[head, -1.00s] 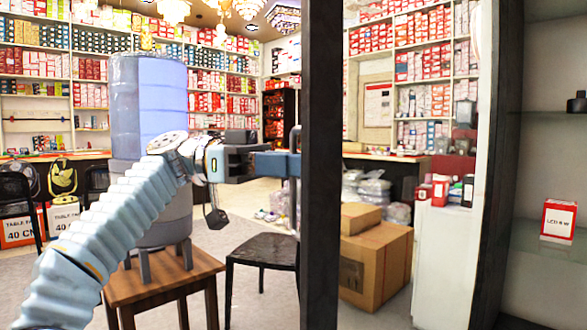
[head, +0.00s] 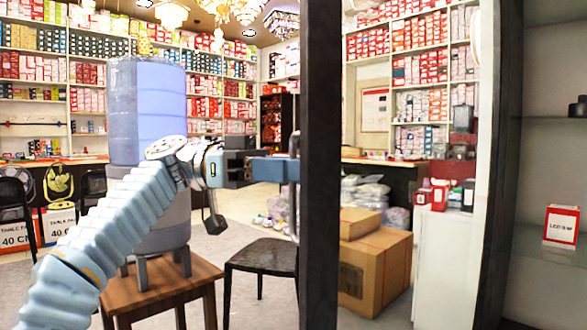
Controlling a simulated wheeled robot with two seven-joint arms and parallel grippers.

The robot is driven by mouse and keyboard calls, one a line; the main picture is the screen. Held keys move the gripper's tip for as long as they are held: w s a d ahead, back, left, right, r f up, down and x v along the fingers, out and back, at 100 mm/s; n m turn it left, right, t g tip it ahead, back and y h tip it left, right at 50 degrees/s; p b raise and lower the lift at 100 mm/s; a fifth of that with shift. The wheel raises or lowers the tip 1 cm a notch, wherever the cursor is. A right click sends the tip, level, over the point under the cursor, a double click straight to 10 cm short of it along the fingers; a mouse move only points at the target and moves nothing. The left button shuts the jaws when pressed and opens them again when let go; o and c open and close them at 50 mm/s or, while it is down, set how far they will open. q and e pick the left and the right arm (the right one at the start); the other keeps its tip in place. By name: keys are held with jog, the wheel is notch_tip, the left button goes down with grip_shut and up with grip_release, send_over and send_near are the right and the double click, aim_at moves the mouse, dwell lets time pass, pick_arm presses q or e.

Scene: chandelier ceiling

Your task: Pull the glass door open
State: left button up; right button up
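The glass door's dark upright frame (head: 320,200) stands in the middle of the head view, with clear glass that is hard to make out. A slim vertical door handle (head: 294,212) runs along the left side of this frame. My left gripper (head: 290,169) comes in from the left at the end of the pale ribbed arm. Its fingers reach the upper part of the handle and appear closed around the bar. The exact contact is partly hidden by the fingers and frame. My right gripper is out of view.
A wooden stool (head: 165,289) bears a large blue water bottle (head: 148,105) behind my arm. A dark chair (head: 262,257) and cardboard boxes (head: 378,265) stand beyond the door. Glass shelves with a small red-and-white box (head: 561,225) are at the right.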

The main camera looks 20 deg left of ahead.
pick_arm(q)
jog(key=w+a+p, duration=0.1)
jog(key=a+p, duration=0.2)
jog(key=a, duration=1)
jog(key=shift+a+p, duration=0.3)
jog(key=shift+p, duration=0.1)
jog(key=shift+w, duration=0.15)
